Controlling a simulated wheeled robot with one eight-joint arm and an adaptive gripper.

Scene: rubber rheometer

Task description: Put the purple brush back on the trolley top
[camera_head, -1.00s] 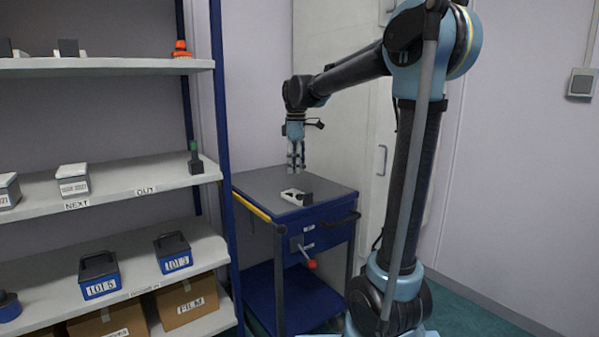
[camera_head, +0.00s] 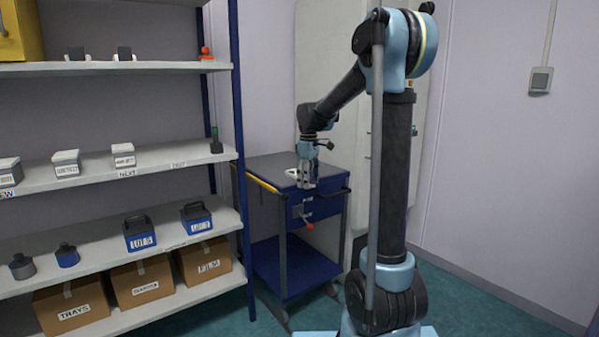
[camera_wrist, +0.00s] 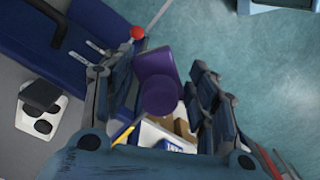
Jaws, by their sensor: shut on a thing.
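The purple brush (camera_wrist: 157,92) is between the fingers of my gripper (camera_wrist: 160,78) in the wrist view, and my gripper is shut on it. In the head view my gripper (camera_head: 307,184) is low at the front edge of the blue trolley, where the brush cannot be made out clearly. The trolley's grey top (camera_head: 268,166) is beside and behind the gripper. In the wrist view the grey trolley top (camera_wrist: 12,145) lies to the left, with the floor to the right, so the brush seems to be at or past the trolley's edge.
A white holder with a dark block (camera_head: 292,173) sits on the trolley top and shows in the wrist view (camera_wrist: 38,108). A red-ended handle (camera_head: 308,225) sticks out from the trolley's front. Shelves (camera_head: 150,168) with boxes stand to the left. The back left of the trolley top looks clear.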

